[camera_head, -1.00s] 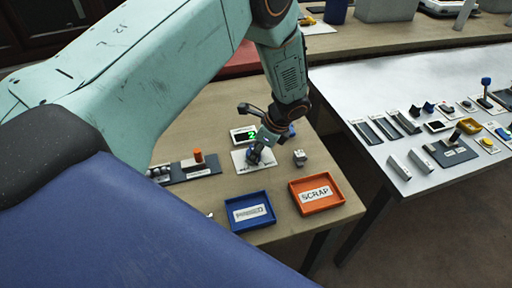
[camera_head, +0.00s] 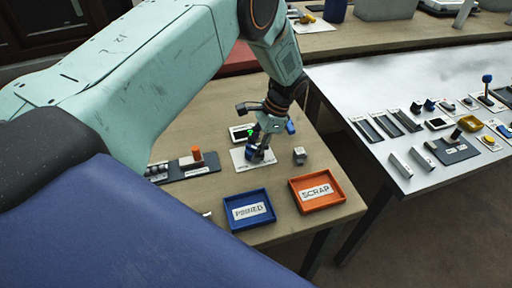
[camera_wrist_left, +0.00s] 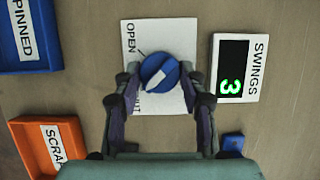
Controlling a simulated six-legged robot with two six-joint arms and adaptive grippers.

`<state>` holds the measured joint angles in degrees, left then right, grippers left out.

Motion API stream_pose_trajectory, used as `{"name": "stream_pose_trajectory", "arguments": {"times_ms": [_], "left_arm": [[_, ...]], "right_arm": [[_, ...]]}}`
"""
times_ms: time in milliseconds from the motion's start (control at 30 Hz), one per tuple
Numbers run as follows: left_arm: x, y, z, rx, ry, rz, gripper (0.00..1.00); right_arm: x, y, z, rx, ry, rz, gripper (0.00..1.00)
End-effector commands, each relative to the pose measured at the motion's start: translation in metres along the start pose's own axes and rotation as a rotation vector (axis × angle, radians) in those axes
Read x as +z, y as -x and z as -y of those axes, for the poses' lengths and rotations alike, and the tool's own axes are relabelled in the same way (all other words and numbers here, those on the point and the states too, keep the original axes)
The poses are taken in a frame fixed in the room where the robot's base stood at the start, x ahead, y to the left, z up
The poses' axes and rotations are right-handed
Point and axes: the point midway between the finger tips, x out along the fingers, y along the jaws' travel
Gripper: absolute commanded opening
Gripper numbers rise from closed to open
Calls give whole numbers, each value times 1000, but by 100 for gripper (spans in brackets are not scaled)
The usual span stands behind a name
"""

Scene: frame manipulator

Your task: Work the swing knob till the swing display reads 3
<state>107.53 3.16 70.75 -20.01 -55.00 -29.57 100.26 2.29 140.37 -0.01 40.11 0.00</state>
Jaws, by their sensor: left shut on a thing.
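The round blue swing knob (camera_wrist_left: 160,72) with a white pointer mark sits on a white plate (camera_wrist_left: 136,36) lettered OPEN at one end. My left gripper (camera_wrist_left: 160,84) is shut on the knob, one finger on each side. In the head view my left gripper (camera_head: 258,156) points down at the plate (camera_head: 240,163) and hides most of the knob. The swing display (camera_wrist_left: 253,83), labelled SWINGS, stands beside the plate and shows a green digit turned sideways, which looks like 3. In the head view the display (camera_head: 236,131) is partly hidden by my gripper.
A blue tray marked PINNED (camera_head: 233,224) and an orange SCRAP tray (camera_head: 338,200) lie at the table's front. A small metal block (camera_head: 299,155) is right of the plate. A dark fixture with an orange peg (camera_head: 197,155) is to its left.

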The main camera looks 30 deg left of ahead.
Motion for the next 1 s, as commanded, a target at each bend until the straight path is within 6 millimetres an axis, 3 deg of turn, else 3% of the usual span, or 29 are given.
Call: {"name": "stream_pose_trajectory", "arguments": {"times_ms": [533, 567, 800, 1000], "left_arm": [[3, -3, -1, 13, 20, 9, 10], [3, -3, -1, 13, 20, 10, 43], [2, -2, 0, 11, 20, 5, 63], [1, -1, 0, 10, 20, 3, 65]], "right_arm": [[0, -1, 0, 0, 0, 0, 40], [0, -1, 0, 0, 0, 0, 40], [0, -1, 0, 0, 0, 0, 40], [0, -1, 0, 0, 0, 0, 40]]}}
